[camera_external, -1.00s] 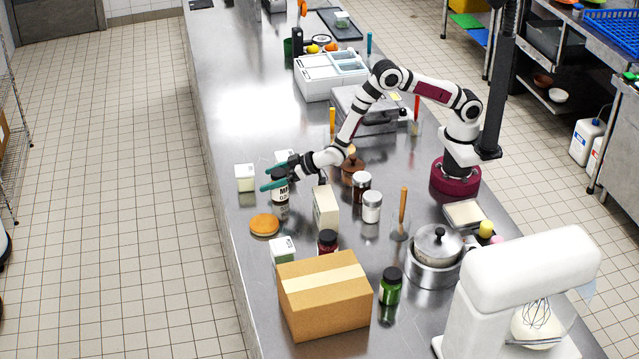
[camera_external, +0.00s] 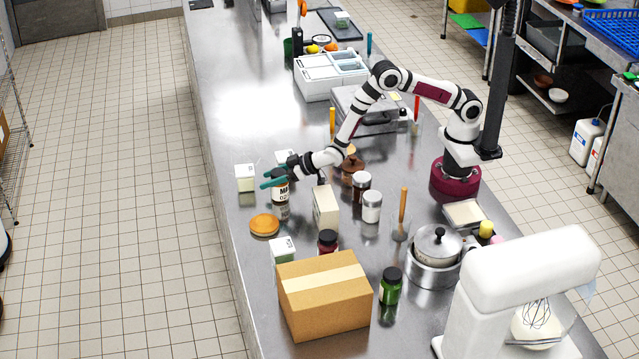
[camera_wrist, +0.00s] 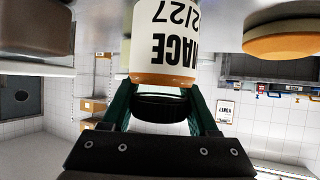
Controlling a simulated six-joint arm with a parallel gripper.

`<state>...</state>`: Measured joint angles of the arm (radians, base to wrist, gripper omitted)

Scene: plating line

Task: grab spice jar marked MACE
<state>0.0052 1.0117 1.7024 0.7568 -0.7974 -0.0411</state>
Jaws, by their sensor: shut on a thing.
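The spice jar marked MACE (camera_external: 281,193) has a white label with black print and a dark lid. In the wrist view the jar (camera_wrist: 162,45) appears upside down, with its label reading MACE and an amber-brown band below the print. My gripper (camera_external: 278,178) is at the jar's upper part, with a teal finger on either side. In the wrist view my gripper (camera_wrist: 163,108) is shut around the dark lid end. The jar looks upright. I cannot tell whether its base touches the counter.
A white-and-green carton (camera_external: 245,178) stands left of the jar, and another carton (camera_external: 286,157) is just behind it. A cardboard box (camera_external: 324,297) is nearer the camera.

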